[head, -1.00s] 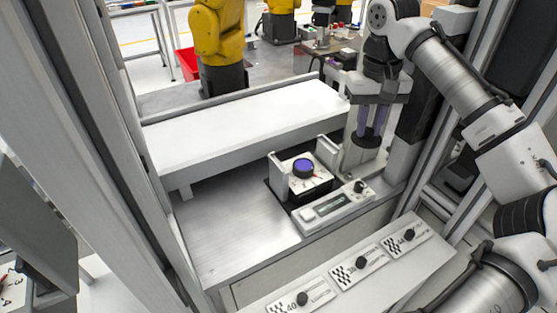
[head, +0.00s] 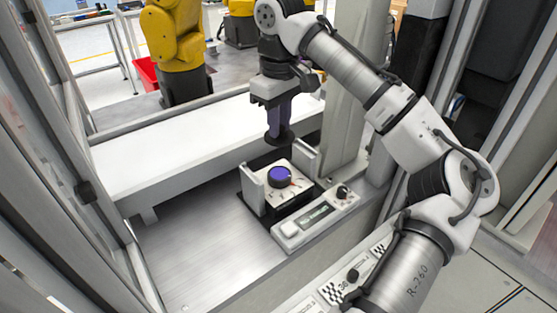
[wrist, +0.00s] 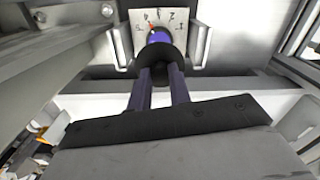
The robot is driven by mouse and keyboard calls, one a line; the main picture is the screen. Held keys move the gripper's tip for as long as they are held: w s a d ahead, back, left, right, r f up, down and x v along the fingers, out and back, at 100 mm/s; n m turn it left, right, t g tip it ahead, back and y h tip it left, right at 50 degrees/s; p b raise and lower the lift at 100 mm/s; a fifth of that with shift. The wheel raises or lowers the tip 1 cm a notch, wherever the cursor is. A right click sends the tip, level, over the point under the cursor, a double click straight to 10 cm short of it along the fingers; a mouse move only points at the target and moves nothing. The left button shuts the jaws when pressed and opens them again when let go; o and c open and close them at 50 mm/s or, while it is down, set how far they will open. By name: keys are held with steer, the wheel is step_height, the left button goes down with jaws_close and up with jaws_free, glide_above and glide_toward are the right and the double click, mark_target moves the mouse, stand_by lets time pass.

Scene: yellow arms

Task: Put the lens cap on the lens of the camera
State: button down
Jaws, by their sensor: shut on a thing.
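The camera (head: 296,192) is a pale block between two upright plates, with its round blue-purple lens (head: 279,176) facing up. In the wrist view the lens (wrist: 160,37) shows beyond the cap, beside a marked dial face. My gripper (head: 278,128) points down with purple fingers, shut on the knob of the black round lens cap (head: 280,140). The cap is held above and behind the lens, apart from it. In the wrist view my gripper (wrist: 160,78) has the cap (wrist: 160,58) at its fingertips, partly covering the lens's near edge.
A control box (head: 316,217) with a display and knob stands in front of the camera. A white beam (head: 190,155) runs behind it. Bare metal table (head: 190,250) lies to the left. Checkered plates with black knobs (head: 353,273) are at the front, partly hidden by my arm.

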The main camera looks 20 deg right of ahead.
step_height(320, 180, down, 10)
steer(key=shift+p, duration=0.5)
steer(key=shift+f, duration=0.2)
steer(key=c, duration=1.3)
jaws_free()
steer(key=shift+r, duration=0.1)
steer(key=shift+r, duration=0.1)
step_height(320, 180, up, 12)
steer(key=shift+r+b, duration=0.1)
steer(key=shift+b, duration=0.55)
